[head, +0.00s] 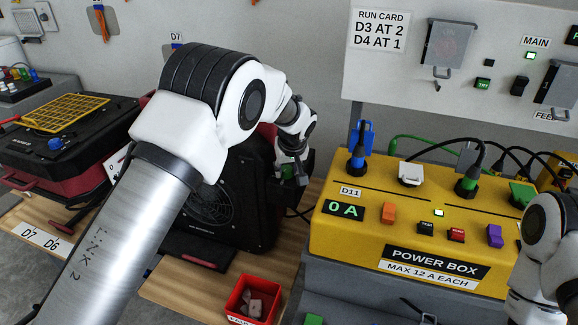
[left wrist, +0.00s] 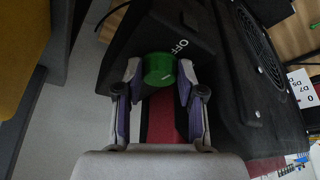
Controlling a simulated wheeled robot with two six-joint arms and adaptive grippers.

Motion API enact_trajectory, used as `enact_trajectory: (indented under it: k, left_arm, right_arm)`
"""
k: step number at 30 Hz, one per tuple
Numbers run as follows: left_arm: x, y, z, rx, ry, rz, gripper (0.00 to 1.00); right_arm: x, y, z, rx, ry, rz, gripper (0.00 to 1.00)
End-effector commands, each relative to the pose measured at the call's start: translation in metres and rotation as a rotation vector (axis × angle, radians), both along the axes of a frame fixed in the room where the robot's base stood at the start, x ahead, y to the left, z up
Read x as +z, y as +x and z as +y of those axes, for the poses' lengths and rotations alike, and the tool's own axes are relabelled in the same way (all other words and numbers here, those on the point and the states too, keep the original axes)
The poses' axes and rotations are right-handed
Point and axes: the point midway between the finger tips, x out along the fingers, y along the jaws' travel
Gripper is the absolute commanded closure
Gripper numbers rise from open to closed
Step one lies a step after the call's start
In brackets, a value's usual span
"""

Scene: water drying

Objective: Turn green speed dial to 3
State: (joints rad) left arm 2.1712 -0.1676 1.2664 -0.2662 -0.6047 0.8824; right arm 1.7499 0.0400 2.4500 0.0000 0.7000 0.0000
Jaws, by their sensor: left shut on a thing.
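The green speed dial (left wrist: 160,70) sits on a black machine with a round grille. The mark "OFF" shows on the black panel beside it in the left wrist view. My left gripper (left wrist: 160,82) is shut on the dial, one finger on each side. In the head view the black machine (head: 262,190) stands behind my left arm, and my left gripper (head: 292,172) is at its right side. The dial is mostly hidden there. The number 3 cannot be made out. Part of my right arm shows at the right edge, but its gripper is out of the picture.
A yellow power box (head: 330,232) with plugs and a display reading "0 A" stands close to the right of the machine. A red bin (head: 238,299) sits in front. Another black and red machine (head: 60,150) with a yellow grille is at left. Black cables run nearby.

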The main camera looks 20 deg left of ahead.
Motion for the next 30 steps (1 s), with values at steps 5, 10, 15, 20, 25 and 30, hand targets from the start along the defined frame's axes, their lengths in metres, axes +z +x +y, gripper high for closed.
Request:
enact_trajectory:
  k: [5,10,15,20,25,30]
  left_arm:
    - [0.003,-0.003,0.004,-0.117,0.000,0.012,0.96]
    - [0.005,-0.003,0.005,-0.254,0.000,0.011,0.96]
    - [0.004,-0.004,0.006,-0.382,-0.002,0.012,0.96]
    - [0.002,-0.004,0.006,-0.477,-0.003,0.011,0.96]
    - [0.000,-0.003,0.006,-0.544,-0.001,0.009,0.96]
    - [-0.002,-0.003,0.006,-0.574,-0.001,0.008,0.96]
  right_arm:
    - [0.020,0.000,0.000,0.000,0.000,0.000,1.00]
    - [0.043,0.000,0.000,0.000,0.000,0.000,1.00]
    - [0.066,0.000,0.000,0.000,0.000,0.000,1.00]
    - [0.081,0.000,0.000,0.000,0.000,0.000,1.00]
    - [0.090,0.000,0.000,0.000,0.000,0.000,1.00]
    - [0.093,0.000,0.000,0.000,0.000,0.000,1.00]
